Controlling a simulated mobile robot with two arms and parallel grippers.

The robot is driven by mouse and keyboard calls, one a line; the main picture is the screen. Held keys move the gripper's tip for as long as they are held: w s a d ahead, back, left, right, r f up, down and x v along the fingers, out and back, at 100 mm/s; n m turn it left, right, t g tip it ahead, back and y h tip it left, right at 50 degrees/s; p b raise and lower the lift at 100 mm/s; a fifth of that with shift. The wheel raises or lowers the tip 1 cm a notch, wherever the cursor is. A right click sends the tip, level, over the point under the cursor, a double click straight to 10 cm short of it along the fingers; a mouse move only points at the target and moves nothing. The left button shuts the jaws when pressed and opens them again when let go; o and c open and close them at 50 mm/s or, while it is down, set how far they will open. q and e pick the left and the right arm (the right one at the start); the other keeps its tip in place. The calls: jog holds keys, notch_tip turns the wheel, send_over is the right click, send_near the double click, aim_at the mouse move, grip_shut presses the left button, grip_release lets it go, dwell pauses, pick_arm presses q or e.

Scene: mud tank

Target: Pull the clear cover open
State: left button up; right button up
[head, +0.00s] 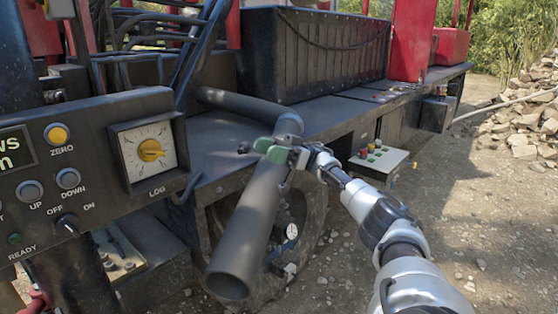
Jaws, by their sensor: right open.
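A square dark frame (113,133) surrounds a pale LOG dial with a yellow knob (151,150) on the black control panel (92,192). It may hold the clear cover, but I cannot make out a clear sheet or tell whether it is open. A dark curved hook (187,190) sits at the panel's lower right. My right gripper (264,150), with green parts, is open in front of the grey pipe, to the right of the dial and apart from it. I cannot tell whether it touches the pipe. My left gripper is not in view.
A thick grey pipe (247,225) slants down beside the panel. A black ribbed tank (310,55) stands on the dark deck (330,113) behind. A small box with coloured buttons (375,160) is lower right. Gravel ground (460,200) lies open at right, with a rock pile (525,125).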

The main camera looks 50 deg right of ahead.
jog(key=shift+b+v, duration=0.7)
jog(key=shift+v, duration=1.5)
jog(key=shift+s+d+r, duration=0.1)
jog(key=shift+r, duration=0.05)
